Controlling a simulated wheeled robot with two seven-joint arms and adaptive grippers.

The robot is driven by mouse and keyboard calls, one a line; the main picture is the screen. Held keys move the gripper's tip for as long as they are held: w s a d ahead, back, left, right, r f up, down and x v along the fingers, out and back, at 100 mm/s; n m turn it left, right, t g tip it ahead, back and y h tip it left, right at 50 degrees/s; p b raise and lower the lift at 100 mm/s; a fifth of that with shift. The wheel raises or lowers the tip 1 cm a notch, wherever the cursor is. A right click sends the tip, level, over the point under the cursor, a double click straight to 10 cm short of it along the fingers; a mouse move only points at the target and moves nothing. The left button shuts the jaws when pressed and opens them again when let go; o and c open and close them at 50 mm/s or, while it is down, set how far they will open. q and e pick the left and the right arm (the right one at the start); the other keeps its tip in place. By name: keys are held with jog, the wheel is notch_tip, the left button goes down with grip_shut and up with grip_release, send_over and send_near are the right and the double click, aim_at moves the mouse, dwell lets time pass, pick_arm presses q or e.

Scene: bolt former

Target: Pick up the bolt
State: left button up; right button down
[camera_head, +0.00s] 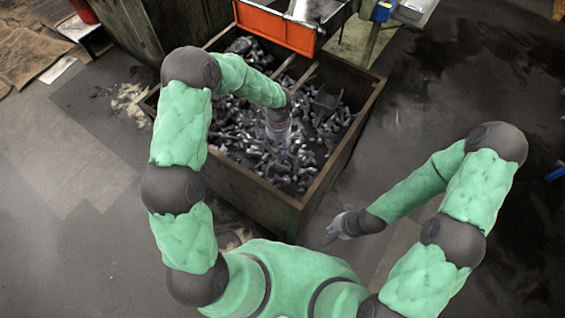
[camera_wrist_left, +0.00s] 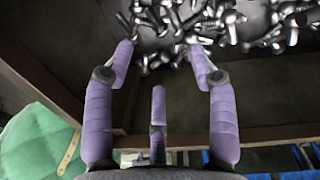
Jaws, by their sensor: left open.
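Many loose grey metal bolts (camera_head: 310,165) lie in a heap in a large dark bin (camera_head: 248,192). The bolts also show at the top of the left wrist view (camera_wrist_left: 232,22). No single bolt stands out from the heap. My left gripper (camera_head: 282,147) reaches over the bin, above the bolts. In the left wrist view my left gripper (camera_wrist_left: 160,58) has its purple fingers spread, with nothing between them. The tips point toward the heap; whether they touch any bolt I cannot tell. My right gripper (camera_head: 334,231) hangs outside the bin, at its lower right, small and unclear.
The bin's walls stand around the heap; a dark wall shows in the left wrist view (camera_wrist_left: 50,85). An orange-fronted chute (camera_head: 275,28) overhangs the bin's far side. A blue box (camera_head: 382,11) is at the upper right. The floor (camera_head: 75,200) at left is open.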

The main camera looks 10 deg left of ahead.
pick_arm(q)
jog(key=b, duration=0.6)
send_near(279, 166)
jog(key=shift+s+f+b, duration=0.1)
jog(key=shift+f+b, duration=0.9)
jog(key=shift+f, duration=1.1)
notch_tip(279, 166, down, 5)
jog(key=b, duration=0.2)
jog(key=shift+s+b, duration=0.1)
jog(key=shift+b, duration=0.25)
grip_shut()
